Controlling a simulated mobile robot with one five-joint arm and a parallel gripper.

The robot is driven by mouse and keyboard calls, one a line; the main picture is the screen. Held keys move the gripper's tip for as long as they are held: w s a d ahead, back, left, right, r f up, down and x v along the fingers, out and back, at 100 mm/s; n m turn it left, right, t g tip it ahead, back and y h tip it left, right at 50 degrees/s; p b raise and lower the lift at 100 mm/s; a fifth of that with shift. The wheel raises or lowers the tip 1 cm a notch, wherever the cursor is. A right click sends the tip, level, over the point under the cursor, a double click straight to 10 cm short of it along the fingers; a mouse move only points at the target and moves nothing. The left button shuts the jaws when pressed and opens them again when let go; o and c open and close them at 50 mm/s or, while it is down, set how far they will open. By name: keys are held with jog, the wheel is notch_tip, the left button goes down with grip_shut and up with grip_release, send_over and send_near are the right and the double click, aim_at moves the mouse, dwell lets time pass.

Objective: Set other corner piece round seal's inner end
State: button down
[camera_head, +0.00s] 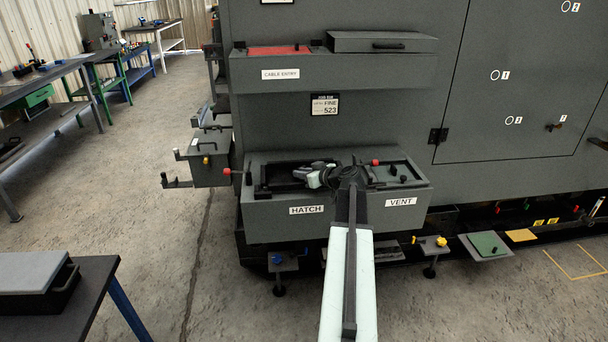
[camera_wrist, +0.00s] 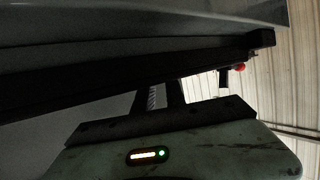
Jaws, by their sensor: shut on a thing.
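My gripper (camera_head: 316,177) is down at the hatch box (camera_head: 262,209), over its dark recess, reached from the front by my pale arm. In the wrist view my gripper (camera_wrist: 165,96) is shut on a dark piece, and its fingers meet the underside of a long dark bar (camera_wrist: 120,77). I cannot tell whether that bar is the held piece or an edge of the enclosure. The held piece's shape is too dark to make out. The seal and its inner end cannot be picked out in either view.
The vent compartment (camera_head: 400,172) with a green panel adjoins on the right, with a red knob (camera_head: 375,162) at its back edge. A shelf marked cable entry (camera_head: 330,77) overhangs above. Another red knob (camera_head: 227,171) projects at the left. The floor (camera_head: 150,210) at the left is clear.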

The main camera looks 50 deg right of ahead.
jog(key=shift+f+b, duration=0.3)
jog(key=shift+f, duration=0.1)
jog(key=c, duration=1.2)
grip_release()
jog(key=shift+r+p, duration=0.4)
jog(key=shift+p, duration=0.05)
jog(key=shift+a+r+p, duration=0.1)
jog(key=shift+r+p, duration=0.55)
jog(key=d+p+v, duration=0.1)
jog(key=p+v, duration=0.2)
jog(key=v, duration=0.8)
jog(key=shift+s+a+f, duration=0.25)
jog(key=shift+s+a, duration=0.2)
jog(key=shift+s, duration=0.05)
